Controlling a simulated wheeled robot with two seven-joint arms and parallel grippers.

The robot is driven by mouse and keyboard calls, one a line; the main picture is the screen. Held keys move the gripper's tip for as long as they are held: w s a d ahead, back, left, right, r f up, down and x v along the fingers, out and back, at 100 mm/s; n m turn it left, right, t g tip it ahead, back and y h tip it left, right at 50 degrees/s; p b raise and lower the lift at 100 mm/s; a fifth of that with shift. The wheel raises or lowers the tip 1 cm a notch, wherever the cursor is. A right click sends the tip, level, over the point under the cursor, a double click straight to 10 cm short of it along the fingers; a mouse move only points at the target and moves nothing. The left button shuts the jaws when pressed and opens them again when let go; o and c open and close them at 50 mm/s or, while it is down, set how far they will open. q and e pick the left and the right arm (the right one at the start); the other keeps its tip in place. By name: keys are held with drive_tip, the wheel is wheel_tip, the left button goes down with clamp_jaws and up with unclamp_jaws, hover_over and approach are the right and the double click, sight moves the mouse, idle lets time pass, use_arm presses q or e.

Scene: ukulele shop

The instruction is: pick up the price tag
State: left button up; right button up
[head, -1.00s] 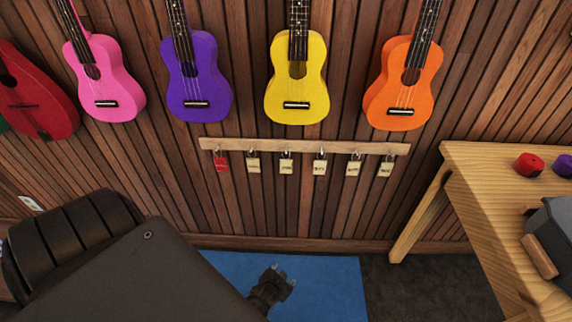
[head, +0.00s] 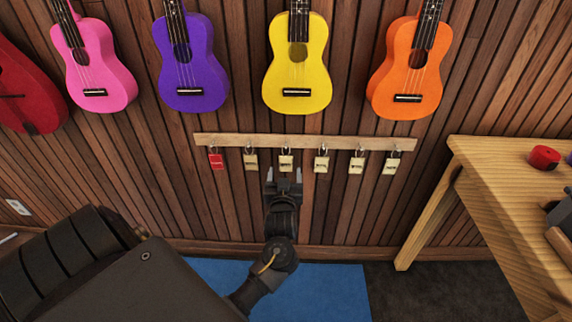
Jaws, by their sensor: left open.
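Several small price tags hang in a row from a wooden rail (head: 305,141) on the wall in the head view. The leftmost is a red tag (head: 216,161). The others are cream, including a second tag (head: 251,161), a third tag (head: 286,163), a fourth tag (head: 321,164), a fifth tag (head: 356,165) and a last tag (head: 390,167). The print on them is too small to read. My left gripper (head: 284,174) is open and points up at the wall, just below the third tag. The tag appears between its fingertips' line; contact cannot be told. My right gripper is not in view.
Pink (head: 94,70), purple (head: 189,65), yellow (head: 297,65) and orange (head: 406,70) ukuleles hang above the rail. A wooden table (head: 500,195) stands at the right with a red roll (head: 544,157) on it. A blue mat (head: 335,285) lies on the floor below.

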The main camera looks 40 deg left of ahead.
sight(286, 159)
use_arm(q)
drive_tip(key=shift+b+x, duration=0.3)
drive_tip(key=shift+x, duration=2.4)
drive_tip(key=shift+w+a+f, duration=0.1)
drive_tip(key=shift+w+a, duration=0.25)
drive_tip(key=shift+w, duration=0.05)
drive_tip(key=shift+c, duration=0.7)
drive_tip(key=c, duration=0.9)
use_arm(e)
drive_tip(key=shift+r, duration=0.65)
